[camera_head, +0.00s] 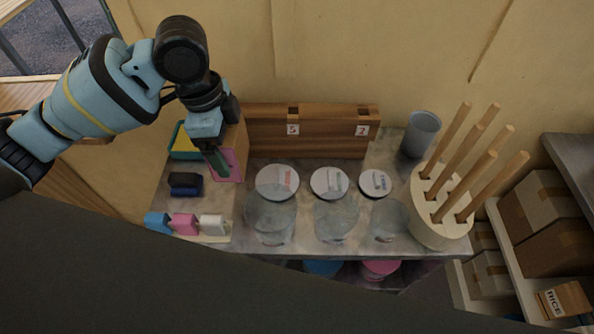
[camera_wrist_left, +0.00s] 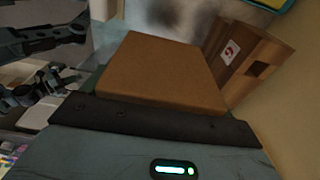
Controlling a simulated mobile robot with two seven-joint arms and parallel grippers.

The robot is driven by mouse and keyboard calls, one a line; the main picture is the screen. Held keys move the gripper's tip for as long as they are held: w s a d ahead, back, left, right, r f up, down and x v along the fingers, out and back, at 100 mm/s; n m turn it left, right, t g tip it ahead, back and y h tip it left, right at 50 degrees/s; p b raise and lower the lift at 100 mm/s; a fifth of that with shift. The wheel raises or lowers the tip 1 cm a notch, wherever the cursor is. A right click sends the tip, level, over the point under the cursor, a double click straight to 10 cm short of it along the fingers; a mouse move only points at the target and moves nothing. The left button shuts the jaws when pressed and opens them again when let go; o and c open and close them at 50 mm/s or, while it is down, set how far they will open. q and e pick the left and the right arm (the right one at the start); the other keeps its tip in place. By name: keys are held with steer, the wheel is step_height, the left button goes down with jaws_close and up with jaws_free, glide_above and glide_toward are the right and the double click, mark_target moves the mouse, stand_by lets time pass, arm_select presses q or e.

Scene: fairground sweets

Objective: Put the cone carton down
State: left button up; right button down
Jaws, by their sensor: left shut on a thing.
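The cone carton (camera_head: 239,137) is a brown cardboard box with a pink front, at the left part of the counter. My left gripper (camera_head: 217,158) reaches down from above and is shut on the carton. In the left wrist view the carton's plain brown face (camera_wrist_left: 160,72) fills the middle, just beyond the gripper body. The fingertips are mostly hidden there. I cannot tell whether the carton's underside touches the counter.
A wooden rack (camera_head: 325,140) with number tags stands right beside the carton. A yellow-and-teal tray (camera_head: 182,142) is on its left.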

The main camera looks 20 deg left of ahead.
arm_select(q)
steer(key=shift+s+f, duration=0.1)
steer(key=shift+f, duration=0.05)
steer(key=shift+f+b, duration=0.65)
steer(key=shift+f, duration=4.15)
steer(key=shift+f, duration=0.15)
steer(key=o, duration=0.9)
